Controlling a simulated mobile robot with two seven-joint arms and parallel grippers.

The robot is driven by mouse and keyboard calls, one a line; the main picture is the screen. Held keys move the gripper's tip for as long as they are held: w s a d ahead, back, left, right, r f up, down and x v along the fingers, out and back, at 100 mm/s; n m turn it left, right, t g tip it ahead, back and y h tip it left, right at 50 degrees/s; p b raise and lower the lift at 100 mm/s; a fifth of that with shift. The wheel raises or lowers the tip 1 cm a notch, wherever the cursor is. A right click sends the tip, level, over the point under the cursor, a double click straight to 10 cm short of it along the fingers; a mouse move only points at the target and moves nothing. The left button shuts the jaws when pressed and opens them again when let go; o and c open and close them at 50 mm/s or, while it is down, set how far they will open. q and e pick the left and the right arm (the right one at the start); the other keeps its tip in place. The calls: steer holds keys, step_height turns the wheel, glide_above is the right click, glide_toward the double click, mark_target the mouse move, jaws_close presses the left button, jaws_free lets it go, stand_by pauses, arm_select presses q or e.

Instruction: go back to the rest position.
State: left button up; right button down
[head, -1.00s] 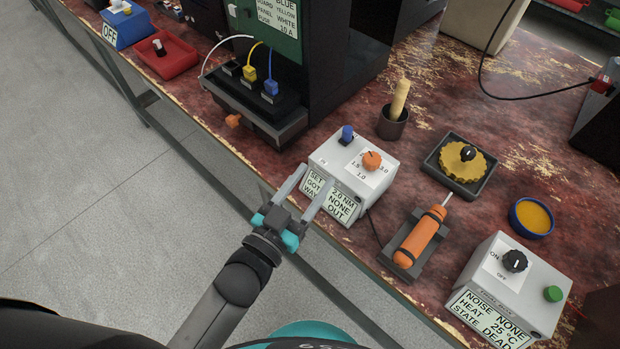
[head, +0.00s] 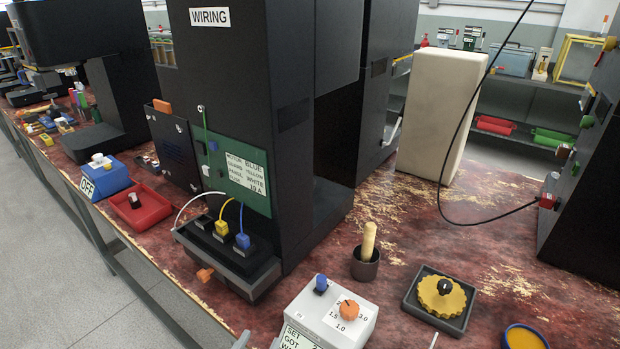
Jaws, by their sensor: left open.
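Only the fingertips of my left gripper (head: 257,342) show, at the bottom edge of the head view. They are apart, with nothing seen between them. They are just left of the white torque setter box (head: 335,318), which has a blue knob (head: 321,284) and an orange dial (head: 348,309). The rest of that gripper and arm is below the picture. My right gripper is not in view.
The black wiring machine (head: 235,70) stands behind on the worn red bench (head: 405,262). A dark cup (head: 365,265) with a wooden handle, a tray with a yellow wheel (head: 441,297) and a red tray (head: 140,208) are nearby. The grey floor at left is clear.

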arm_select(q)
steer(key=s+a+f+g+y, duration=0.1)
steer(key=s+a+g+y, duration=0.15)
steer(key=s+g, duration=0.35)
steer(key=s+a+f+g+y, duration=0.1)
steer(key=s+a+g, duration=0.3)
steer(key=s, duration=0.4)
step_height(320, 180, down, 23)
steer(key=s+a+g, duration=0.1)
steer(key=s, duration=0.1)
steer(key=s+a+f+g, duration=0.1)
steer(key=s+a+f, duration=0.2)
steer(key=s+f, duration=0.9)
steer(key=shift+s+a+f, duration=0.3)
steer(key=shift+s+f, duration=0.05)
steer(key=shift+s, duration=0.65)
